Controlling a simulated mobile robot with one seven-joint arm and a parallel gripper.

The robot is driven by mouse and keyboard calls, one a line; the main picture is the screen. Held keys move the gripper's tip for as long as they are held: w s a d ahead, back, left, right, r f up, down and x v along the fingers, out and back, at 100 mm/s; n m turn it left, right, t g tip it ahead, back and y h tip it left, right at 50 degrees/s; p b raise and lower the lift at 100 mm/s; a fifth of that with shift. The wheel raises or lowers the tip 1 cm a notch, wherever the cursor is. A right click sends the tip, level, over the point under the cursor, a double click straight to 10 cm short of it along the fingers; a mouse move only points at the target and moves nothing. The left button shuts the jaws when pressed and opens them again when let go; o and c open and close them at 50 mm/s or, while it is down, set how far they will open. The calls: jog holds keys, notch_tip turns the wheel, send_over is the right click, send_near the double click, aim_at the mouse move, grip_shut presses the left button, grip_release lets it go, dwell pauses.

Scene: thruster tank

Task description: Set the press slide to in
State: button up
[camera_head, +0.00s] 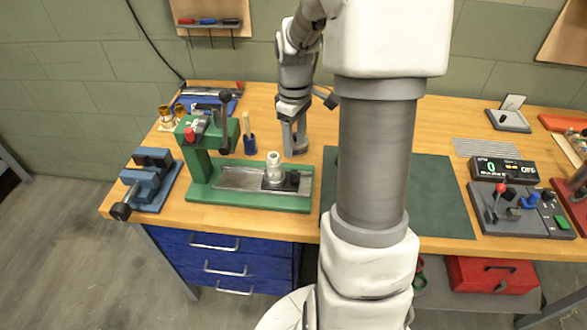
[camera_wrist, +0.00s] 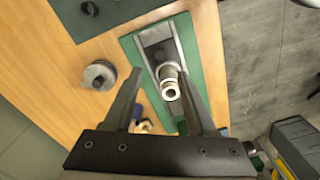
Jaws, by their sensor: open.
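The green press (camera_head: 197,160) stands at the left part of the bench, with a red-tipped part on its head. Its slide is a dark carriage (camera_head: 290,184) at the right end of the pale metal track (camera_head: 238,178), out from under the press head. A stepped silver metal fitting (camera_head: 273,168) stands upright on the carriage; it also shows in the wrist view (camera_wrist: 170,84). My gripper (camera_head: 294,150) is open and empty, pointing down behind the track's right end. In the wrist view its fingers (camera_wrist: 160,85) appear on both sides of the fitting; contact cannot be told.
A blue vise (camera_head: 150,180) stands left of the press. A blue cup with a tool (camera_head: 249,142) stands behind the track. A dark green mat (camera_head: 440,195) lies to the right, partly hidden by my arm. A control box (camera_head: 525,210) with levers is farther right.

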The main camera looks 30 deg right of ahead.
aim_at(295, 172)
notch_tip(295, 172, down, 10)
jog(key=shift+b, duration=0.4)
jog(key=shift+c, duration=0.2)
grip_shut()
dwell(1.1)
